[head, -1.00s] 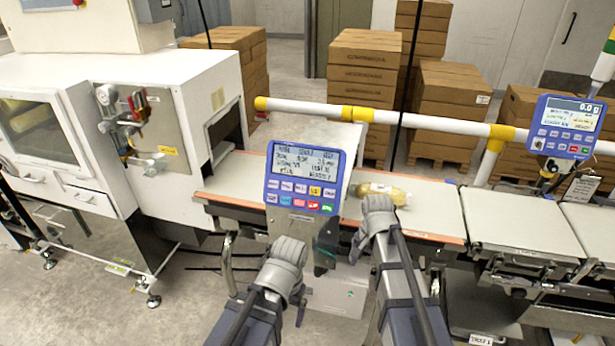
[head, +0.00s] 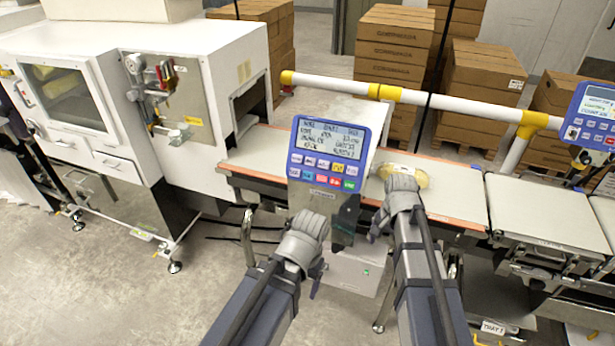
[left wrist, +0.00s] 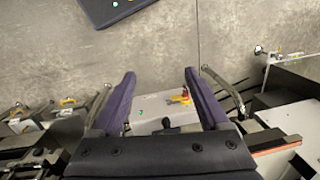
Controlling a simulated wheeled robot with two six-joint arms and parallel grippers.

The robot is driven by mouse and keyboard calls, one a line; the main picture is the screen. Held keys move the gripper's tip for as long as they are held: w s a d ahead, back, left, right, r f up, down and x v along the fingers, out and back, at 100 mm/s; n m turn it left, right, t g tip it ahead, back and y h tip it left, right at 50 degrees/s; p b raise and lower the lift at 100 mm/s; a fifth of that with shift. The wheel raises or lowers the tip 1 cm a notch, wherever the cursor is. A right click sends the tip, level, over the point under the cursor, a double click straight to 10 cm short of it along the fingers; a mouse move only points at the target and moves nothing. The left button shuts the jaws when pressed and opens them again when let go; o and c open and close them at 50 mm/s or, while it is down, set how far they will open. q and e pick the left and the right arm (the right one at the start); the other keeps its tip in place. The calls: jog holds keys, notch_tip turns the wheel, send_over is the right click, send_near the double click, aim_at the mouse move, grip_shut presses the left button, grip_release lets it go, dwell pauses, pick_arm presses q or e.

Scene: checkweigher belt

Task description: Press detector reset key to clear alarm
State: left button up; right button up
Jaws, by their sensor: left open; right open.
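The detector's control panel (head: 329,155) has a blue frame, a lit text screen and rows of coloured keys. Its lower row includes a red key (head: 321,177); the key labels are too small to read. My left gripper (head: 318,275) is below the panel and apart from it, its fingers mostly hidden behind the wrist. In the left wrist view the left gripper (left wrist: 160,85) has its fingers spread with nothing held. My right gripper (head: 376,222) is right of and below the panel, empty and open, partly hidden by its own wrist.
A yellowish pack (head: 408,174) lies on the belt (head: 450,199) behind my right wrist. A second blue panel (head: 594,116) stands at the right. A white-yellow rail (head: 440,103) runs behind the belt. A white cabinet (head: 70,75) is at left, with bare floor before it.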

pick_arm(q)
grip_shut()
dwell(0.4)
dwell(1.0)
